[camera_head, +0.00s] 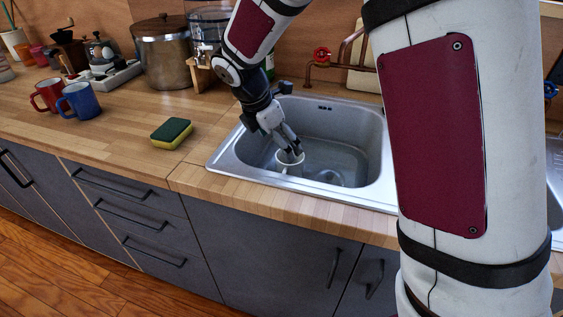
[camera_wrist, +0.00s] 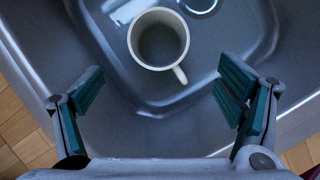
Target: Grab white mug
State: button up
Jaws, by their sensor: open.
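The white mug (camera_head: 289,161) is in the steel sink basin, partly hidden by my gripper in the head view. In the wrist view the mug (camera_wrist: 158,40) is seen from above with its mouth up, its inside dark and its handle pointing to the lower right. My gripper (camera_head: 292,150) reaches down into the sink at the mug. In the wrist view its fingers (camera_wrist: 160,88) are wide apart, and the mug lies beyond the fingertips, between their lines. Nothing is held. I cannot tell how far above the mug the fingertips are.
The sink (camera_head: 330,125) has raised walls around the mug. A copper tap (camera_head: 325,68) stands behind it. On the counter to the left are a sponge (camera_head: 171,133), a blue mug (camera_head: 79,101), a red mug (camera_head: 48,95) and a metal pot (camera_head: 163,55).

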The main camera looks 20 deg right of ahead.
aim_at(292, 168)
jog(key=b+x, duration=0.2)
jog(key=x, duration=1.1)
jog(key=shift+w+d+f, duration=0.2)
jog(key=shift+w+d, duration=0.05)
jog(key=shift+c, duration=0.4)
jog(key=c, duration=1.3)
